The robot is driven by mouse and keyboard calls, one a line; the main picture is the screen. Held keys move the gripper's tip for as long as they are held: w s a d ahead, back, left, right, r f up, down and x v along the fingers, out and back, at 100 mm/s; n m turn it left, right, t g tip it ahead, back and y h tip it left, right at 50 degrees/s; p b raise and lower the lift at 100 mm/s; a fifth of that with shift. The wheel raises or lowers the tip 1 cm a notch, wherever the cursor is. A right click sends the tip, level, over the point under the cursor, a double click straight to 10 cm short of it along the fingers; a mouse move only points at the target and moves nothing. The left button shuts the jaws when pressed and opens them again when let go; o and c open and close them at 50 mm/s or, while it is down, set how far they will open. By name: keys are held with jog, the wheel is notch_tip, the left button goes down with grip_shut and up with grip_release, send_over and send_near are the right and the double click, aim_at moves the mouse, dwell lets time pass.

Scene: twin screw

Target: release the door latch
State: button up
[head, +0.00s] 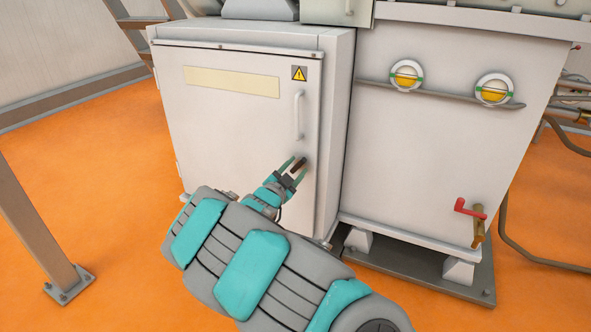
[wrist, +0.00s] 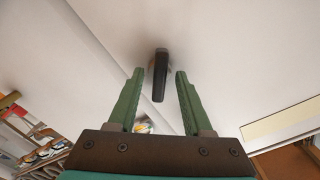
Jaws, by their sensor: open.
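The door latch (wrist: 160,78) is a small black lever on the light grey cabinet door (head: 235,130). In the head view the latch (head: 299,163) is a small dark piece near the door's right edge, below the handle. My gripper (head: 294,168) is open at the door. In the wrist view its two green fingers (wrist: 160,72) stand on either side of the latch, with a visible gap on each side. The latch's near end reaches back between the fingers. Nothing is held. The door looks shut.
A pale vertical handle (head: 298,115) sits above the latch, with a yellow warning sign (head: 299,73) over it. A grey tank (head: 440,150) with two round gauges and a red-handled valve (head: 470,208) stands to the right. A post (head: 35,225) rises from the orange floor at left.

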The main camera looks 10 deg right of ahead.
grip_shut()
dwell(0.4)
